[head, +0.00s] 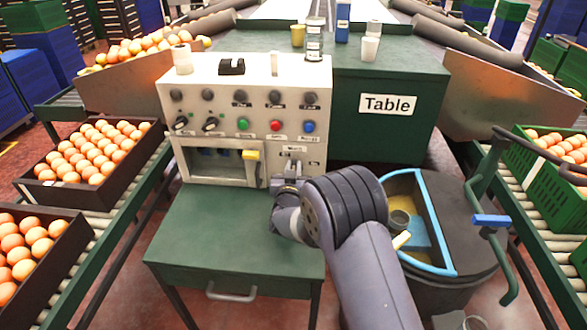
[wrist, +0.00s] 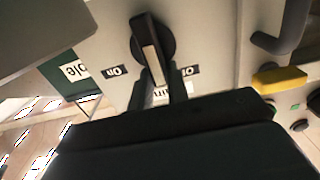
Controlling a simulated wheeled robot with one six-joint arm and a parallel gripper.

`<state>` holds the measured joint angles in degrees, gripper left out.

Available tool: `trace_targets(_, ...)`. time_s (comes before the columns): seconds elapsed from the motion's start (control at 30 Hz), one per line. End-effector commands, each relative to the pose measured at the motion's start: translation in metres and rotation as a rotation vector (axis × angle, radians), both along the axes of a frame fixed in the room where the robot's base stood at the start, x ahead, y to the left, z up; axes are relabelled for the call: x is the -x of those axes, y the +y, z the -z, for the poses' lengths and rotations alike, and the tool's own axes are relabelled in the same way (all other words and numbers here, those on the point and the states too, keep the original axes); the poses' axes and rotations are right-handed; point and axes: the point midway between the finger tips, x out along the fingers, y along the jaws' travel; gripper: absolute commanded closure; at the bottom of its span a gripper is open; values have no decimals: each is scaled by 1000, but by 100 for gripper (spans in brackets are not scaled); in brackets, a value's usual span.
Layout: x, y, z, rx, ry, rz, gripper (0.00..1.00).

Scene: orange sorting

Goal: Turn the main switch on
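The main switch is a black rotary knob (wrist: 152,38) with a pale pointer bar, on the light control panel (wrist: 215,30). In the wrist view the bar runs almost straight up and down, tilted slightly. Small labels flank it, one (wrist: 117,71) reading "On"; a partly covered "Main" label lies between my fingers. My gripper (wrist: 163,78) has two dark fingers with a narrow gap, and the bar's lower end is between or just in front of their tips. Contact is unclear. In the head view my gripper (head: 288,178) is at the panel's lower right, and my wrist hides the switch.
The panel (head: 240,75) also carries several knobs, green, red and blue buttons, and a yellow handle (head: 251,155). A green desk top (head: 230,235) lies below. A blue-rimmed bin (head: 447,225) stands right of my arm. Crates of oranges (head: 105,195) line the left conveyor.

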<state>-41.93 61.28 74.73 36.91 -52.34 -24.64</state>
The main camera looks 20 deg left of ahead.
Motion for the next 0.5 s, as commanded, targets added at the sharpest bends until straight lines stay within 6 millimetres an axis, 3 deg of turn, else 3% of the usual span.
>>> trace_targets(0.2, 0, 0, 0, 0, 0, 0, 100)
trace_targets(0.5, 0, -1, 2, -23, 6, 0, 100)
